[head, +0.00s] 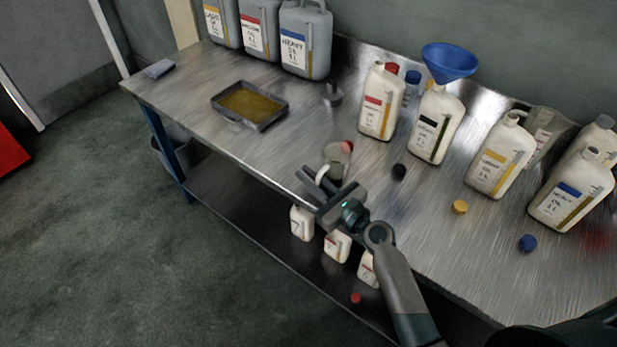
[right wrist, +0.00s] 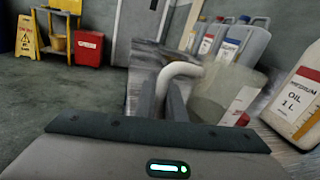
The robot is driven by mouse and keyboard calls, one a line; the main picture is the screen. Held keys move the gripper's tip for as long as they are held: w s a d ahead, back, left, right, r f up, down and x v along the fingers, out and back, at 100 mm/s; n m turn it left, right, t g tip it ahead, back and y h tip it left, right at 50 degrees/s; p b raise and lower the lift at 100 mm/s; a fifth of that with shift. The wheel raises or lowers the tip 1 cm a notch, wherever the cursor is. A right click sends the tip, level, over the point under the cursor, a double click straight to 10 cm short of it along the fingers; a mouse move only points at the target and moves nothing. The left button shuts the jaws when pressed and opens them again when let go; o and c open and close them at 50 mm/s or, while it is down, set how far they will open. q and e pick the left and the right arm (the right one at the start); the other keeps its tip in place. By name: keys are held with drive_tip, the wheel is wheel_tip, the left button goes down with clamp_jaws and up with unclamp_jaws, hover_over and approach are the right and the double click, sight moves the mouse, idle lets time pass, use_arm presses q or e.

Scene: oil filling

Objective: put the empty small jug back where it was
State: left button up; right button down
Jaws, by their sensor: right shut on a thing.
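The small jug (head: 334,158) is a translucent grey measuring jug with a white handle. In the head view it is at the bench's front edge, upright or nearly so. My right gripper (head: 320,182) is shut on its handle. In the right wrist view the handle curves over the fingers and the jug body (right wrist: 222,88) is to their right. No oil is visible in it. A red patch shows at its far side; I cannot tell whether it is on the jug or behind it. My left gripper is not in view.
A tray (head: 282,112) of yellowish oil and three big canisters (head: 305,45) stand at the far left. A blue funnel (head: 450,60) sits in a dark-labelled bottle (head: 436,122). A red-labelled bottle (head: 380,102), other bottles and loose caps (head: 459,207) crowd the right. Bench surface between tray and jug is clear.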

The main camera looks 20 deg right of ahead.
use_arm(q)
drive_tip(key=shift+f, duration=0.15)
use_arm(e)
drive_tip(key=shift+f, duration=0.1)
drive_tip(key=c, duration=1.8)
unclamp_jaws()
drive_tip(key=shift+c, duration=0.2)
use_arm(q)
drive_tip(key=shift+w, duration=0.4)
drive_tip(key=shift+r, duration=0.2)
